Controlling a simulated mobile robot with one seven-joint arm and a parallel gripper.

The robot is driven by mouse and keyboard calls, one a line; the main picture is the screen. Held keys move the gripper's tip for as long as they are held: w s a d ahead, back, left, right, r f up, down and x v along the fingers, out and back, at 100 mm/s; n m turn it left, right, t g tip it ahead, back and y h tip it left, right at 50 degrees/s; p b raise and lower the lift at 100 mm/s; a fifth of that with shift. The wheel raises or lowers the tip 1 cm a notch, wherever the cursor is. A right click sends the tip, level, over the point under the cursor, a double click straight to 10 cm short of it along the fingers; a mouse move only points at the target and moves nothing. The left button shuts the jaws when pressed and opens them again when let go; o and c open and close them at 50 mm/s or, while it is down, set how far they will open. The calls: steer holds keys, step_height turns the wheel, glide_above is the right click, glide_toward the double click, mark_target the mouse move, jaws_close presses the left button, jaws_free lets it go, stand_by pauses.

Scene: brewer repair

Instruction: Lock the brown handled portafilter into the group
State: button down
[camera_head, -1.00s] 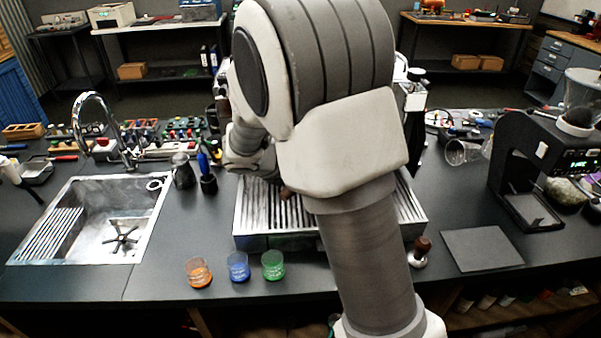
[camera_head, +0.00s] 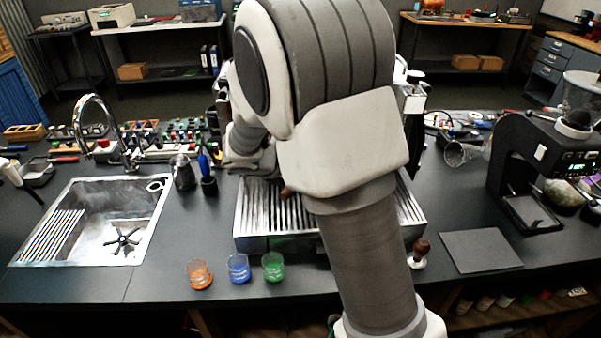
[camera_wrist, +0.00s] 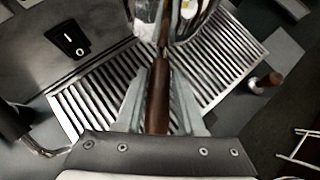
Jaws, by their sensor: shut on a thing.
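In the wrist view the brown handle (camera_wrist: 158,98) of the portafilter lies between the two fingers of my gripper (camera_wrist: 160,85), which is shut on it. The handle runs up to shiny chrome metal (camera_wrist: 180,22) at the top of the view. The group and the portafilter's lugs are not clearly visible, so I cannot tell how they sit together. In the head view my arm hides most of the espresso machine and the gripper. A small brown tip (camera_head: 286,191), probably the handle's end, shows over the slatted drip tray (camera_head: 250,243).
A steam wand (camera_wrist: 40,148) and a panel with a black switch (camera_wrist: 72,40) are at the left in the wrist view. Orange (camera_head: 199,274), blue (camera_head: 238,268) and green (camera_head: 273,267) cups stand before the tray. A brown-handled tamper (camera_head: 421,250) stands right; a grinder (camera_head: 510,155) is farther right.

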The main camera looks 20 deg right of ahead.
steer(key=shift+r+p, duration=0.75)
stand_by(1.8)
steer(key=shift+d+f, duration=0.1)
steer(key=shift+s+d+n+b, duration=0.1)
steer(key=shift+s+n+b, duration=0.15)
steer(key=shift+b, duration=0.25)
steer(key=s+d+n+t+y+b, duration=0.3)
steer(key=d+n+y+b, duration=0.2)
steer(key=n, duration=0.3)
steer(key=shift+d+t+y+b, duration=0.4)
steer(key=shift+y+b, duration=0.1)
steer(key=shift+b, duration=0.2)
stand_by(0.4)
steer(key=shift+s, duration=0.1)
steer(key=c, duration=0.6)
jaws_free()
steer(key=shift+a, duration=0.1)
steer(key=shift+o, duration=0.8)
